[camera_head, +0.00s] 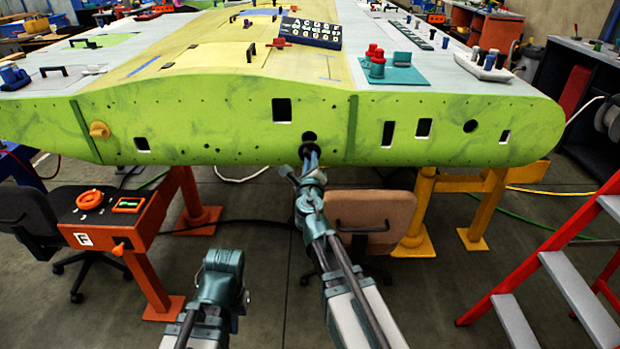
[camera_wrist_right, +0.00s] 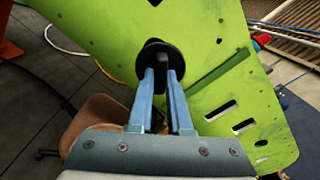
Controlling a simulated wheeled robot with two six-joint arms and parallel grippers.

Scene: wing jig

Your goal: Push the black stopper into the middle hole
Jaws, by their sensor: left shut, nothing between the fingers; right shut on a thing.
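The black stopper (camera_wrist_right: 155,55) has a round flange and a grip tab. My right gripper (camera_wrist_right: 163,80) is shut on the tab in the right wrist view. In the head view the stopper (camera_head: 307,151) shows as a dark disc at the tips of my right gripper (camera_head: 311,161). The middle hole (camera_head: 309,135) shows as a dark round spot just above it in the green panel (camera_head: 230,110). I cannot tell whether the stopper touches the panel. My left gripper (camera_head: 223,262) is low, away from the panel, shut and empty; its fingertips are not clear.
An orange-yellow plug (camera_head: 99,130) sits at the panel's left, and an open round hole (camera_head: 470,126) is at its right. A brown chair (camera_head: 370,215) stands beneath the panel near my right arm. A red stepladder (camera_head: 550,260) is at the right.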

